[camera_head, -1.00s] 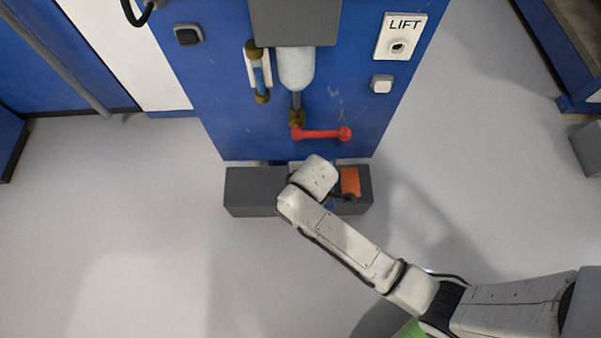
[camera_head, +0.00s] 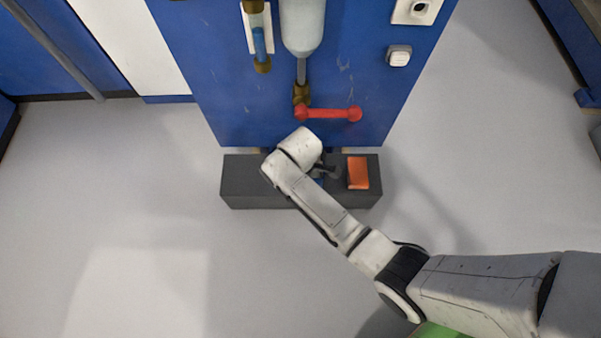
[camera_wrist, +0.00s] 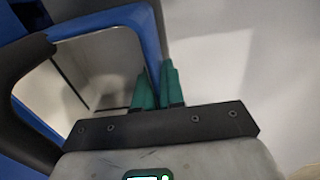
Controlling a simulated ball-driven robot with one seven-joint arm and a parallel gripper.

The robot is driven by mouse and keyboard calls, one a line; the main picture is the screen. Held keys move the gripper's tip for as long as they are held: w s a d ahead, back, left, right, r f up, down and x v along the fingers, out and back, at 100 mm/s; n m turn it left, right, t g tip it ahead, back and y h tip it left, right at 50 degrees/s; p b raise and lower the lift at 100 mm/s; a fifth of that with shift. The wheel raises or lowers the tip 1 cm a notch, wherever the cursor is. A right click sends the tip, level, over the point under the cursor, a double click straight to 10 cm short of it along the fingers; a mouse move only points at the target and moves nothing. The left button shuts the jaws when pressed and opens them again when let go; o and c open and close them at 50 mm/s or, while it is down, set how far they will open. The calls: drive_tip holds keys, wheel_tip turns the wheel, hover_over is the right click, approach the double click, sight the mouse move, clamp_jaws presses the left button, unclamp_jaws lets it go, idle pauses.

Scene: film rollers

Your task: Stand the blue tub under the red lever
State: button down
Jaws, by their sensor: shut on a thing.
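The red lever (camera_head: 328,113) sticks out to the right from a brass fitting under a pale cylinder on the blue panel. The blue tub (camera_head: 320,181) shows only as a small blue patch below the lever, mostly hidden by my arm. In the wrist view, the blue tub (camera_wrist: 148,35) fills the left half, with a pale, empty-looking inside. My gripper (camera_wrist: 156,74) has its green fingers shut on the tub's right-hand wall. In the head view, my gripper is largely hidden behind my arm, over the grey ledge. I cannot tell whether the tub touches the ledge.
The dark grey ledge (camera_head: 250,180) runs along the foot of the blue panel (camera_head: 230,100). An orange block (camera_head: 358,173) lies on it, just right of my gripper. The ledge's left part is bare. Pale open floor (camera_head: 130,200) lies around.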

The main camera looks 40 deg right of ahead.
drive_tip(key=c, duration=1.2)
unclamp_jaws()
drive_tip(key=shift+c, duration=0.2)
wheel_tip(320, 180, up, 12)
drive_tip(key=p, duration=0.6)
drive_tip(key=shift+r, duration=0.1)
drive_tip(key=s+d+r+m, duration=0.2)
drive_tip(key=s+r+m, duration=0.1)
drive_tip(key=s, duration=0.3)
drive_tip(key=s+d+r+m, duration=0.2)
drive_tip(key=s+r+m, duration=0.1)
drive_tip(key=s, duration=0.3)
drive_tip(key=s+d+r+m+t, duration=0.1)
drive_tip(key=s+d+r+m, duration=0.1)
drive_tip(key=s+m, duration=0.3)
drive_tip(key=shift+s+d+r, duration=0.4)
drive_tip(key=shift+s+d, duration=0.05)
drive_tip(key=shift+s, duration=0.65)
